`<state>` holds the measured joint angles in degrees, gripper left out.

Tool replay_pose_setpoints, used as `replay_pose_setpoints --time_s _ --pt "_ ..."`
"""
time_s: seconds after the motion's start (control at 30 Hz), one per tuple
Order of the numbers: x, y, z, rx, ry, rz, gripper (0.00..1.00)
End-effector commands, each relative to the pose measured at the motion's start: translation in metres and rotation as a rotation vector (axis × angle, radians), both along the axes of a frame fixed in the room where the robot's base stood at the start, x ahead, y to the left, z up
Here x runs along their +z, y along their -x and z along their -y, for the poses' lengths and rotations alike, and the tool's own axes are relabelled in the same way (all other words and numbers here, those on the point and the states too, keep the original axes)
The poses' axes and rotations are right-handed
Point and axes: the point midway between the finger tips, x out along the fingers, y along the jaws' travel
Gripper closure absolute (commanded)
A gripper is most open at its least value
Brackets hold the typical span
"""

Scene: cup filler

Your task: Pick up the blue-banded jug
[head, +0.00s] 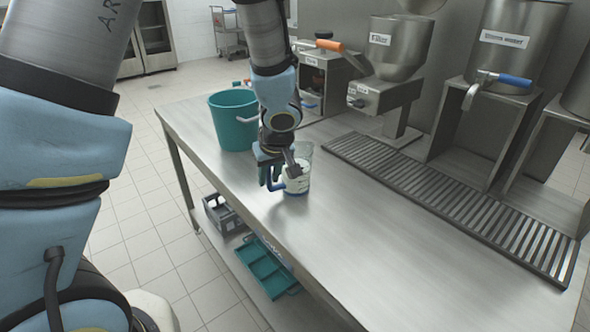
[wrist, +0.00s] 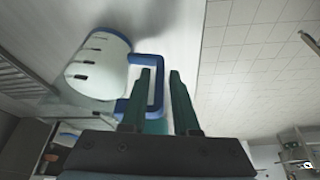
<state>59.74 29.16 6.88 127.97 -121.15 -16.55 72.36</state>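The blue-banded jug (head: 298,179) is a clear and white vessel with a blue band at its base. It stands upright on the steel table in the head view, partly hidden by my gripper (head: 273,180). In the wrist view the jug (wrist: 98,66) is at upper left, and its square blue handle (wrist: 148,59) points toward my gripper (wrist: 160,75). My two fingers are apart. The handle's outer bar lies between them in the picture, nearer the left finger, with a gap to the right one. Contact cannot be told.
A teal bucket (head: 233,119) stands behind and left of the jug on the table (head: 345,240). A slatted drip grate (head: 450,200) and several steel dispensers, including a filler (head: 394,60), line the right side. The table front is clear. Crates (head: 268,270) sit on the lower shelf.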

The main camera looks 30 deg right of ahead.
Motion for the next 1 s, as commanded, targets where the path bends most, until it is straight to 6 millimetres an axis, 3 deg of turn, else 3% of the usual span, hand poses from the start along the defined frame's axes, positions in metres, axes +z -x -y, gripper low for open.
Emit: replay_pose_setpoints --time_s 0.03,0.23,1.0 --pt "0.0 0.0 -0.0001 0.0 0.0 0.0 0.78" --pt "0.0001 0.0001 0.0 0.0 0.0 0.0 1.0" --pt "0.0001 0.0001 0.0001 0.0 0.0 0.0 1.0"
